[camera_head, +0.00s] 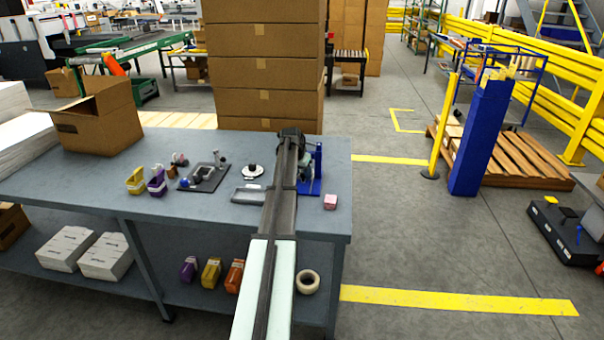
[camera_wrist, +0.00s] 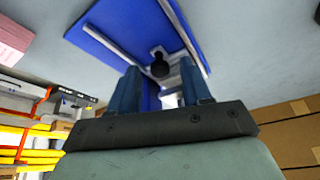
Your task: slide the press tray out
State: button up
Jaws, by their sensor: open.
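The blue press (camera_head: 317,168) stands near the right end of the grey table, partly hidden behind my arm in the head view. In the wrist view its blue base (camera_wrist: 105,32) carries two pale rails, with a round black knob (camera_wrist: 160,66) between them. A pale grey surface that may be the tray shows beside the knob, mostly hidden by my fingers. My gripper (camera_wrist: 160,72) is open, with one blue finger on each side of the knob in the picture. I cannot tell whether the fingers touch it. The head view mostly hides my gripper behind the arm.
A grey shallow tray (camera_head: 248,194), a white round piece (camera_head: 253,171), a dark fixture (camera_head: 204,178) and tape dispensers (camera_head: 156,182) are to the left. Stacked cartons (camera_head: 265,72) rise behind the table.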

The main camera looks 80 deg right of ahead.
jog(key=shift+c, duration=0.3)
grip_shut()
dwell(0.5)
